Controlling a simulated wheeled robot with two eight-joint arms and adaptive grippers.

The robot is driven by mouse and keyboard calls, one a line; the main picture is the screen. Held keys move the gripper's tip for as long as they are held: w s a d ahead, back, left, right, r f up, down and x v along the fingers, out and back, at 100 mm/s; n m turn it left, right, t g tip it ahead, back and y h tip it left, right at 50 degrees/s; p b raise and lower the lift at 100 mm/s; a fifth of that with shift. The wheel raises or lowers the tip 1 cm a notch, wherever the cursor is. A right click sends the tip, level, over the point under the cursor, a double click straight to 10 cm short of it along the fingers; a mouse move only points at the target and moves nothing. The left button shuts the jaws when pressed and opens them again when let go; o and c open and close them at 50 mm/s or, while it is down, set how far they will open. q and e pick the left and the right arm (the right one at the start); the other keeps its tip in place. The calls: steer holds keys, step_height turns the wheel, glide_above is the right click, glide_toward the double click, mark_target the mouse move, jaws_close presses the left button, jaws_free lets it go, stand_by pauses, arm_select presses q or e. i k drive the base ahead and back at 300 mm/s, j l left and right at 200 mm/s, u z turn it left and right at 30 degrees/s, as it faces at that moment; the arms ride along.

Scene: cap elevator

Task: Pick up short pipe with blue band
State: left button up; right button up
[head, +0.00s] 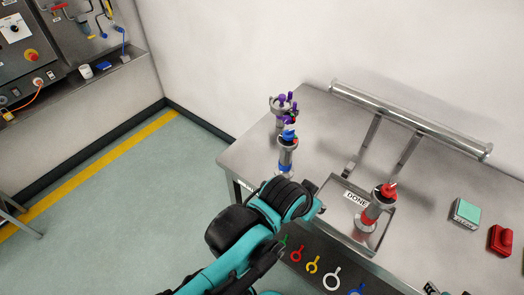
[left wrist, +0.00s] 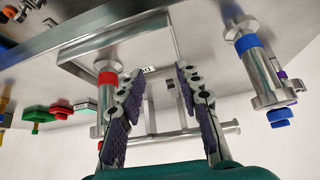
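The short pipe with the blue band (head: 286,156) stands upright on the steel table near its left edge, with a blue cap on top. In the left wrist view, which is upside down, this pipe (left wrist: 265,75) is at the right, outside the fingers. My left gripper (left wrist: 160,77) is open and empty, its two fingers spread apart. In the head view, my teal and black arm crosses the table's front edge and the fingers cannot be made out there. My right gripper is not in view.
A red-banded pipe (head: 368,216) stands in the tray (head: 338,193) marked DONE. A purple-topped object (head: 283,106) is just behind the blue-banded pipe. A long steel rail (head: 410,122) runs along the back. Green (head: 466,213) and red (head: 501,240) buttons are at right.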

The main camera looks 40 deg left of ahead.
mark_target(284, 168)
steer(key=k+u, duration=0.1)
steer(key=u, duration=1.1)
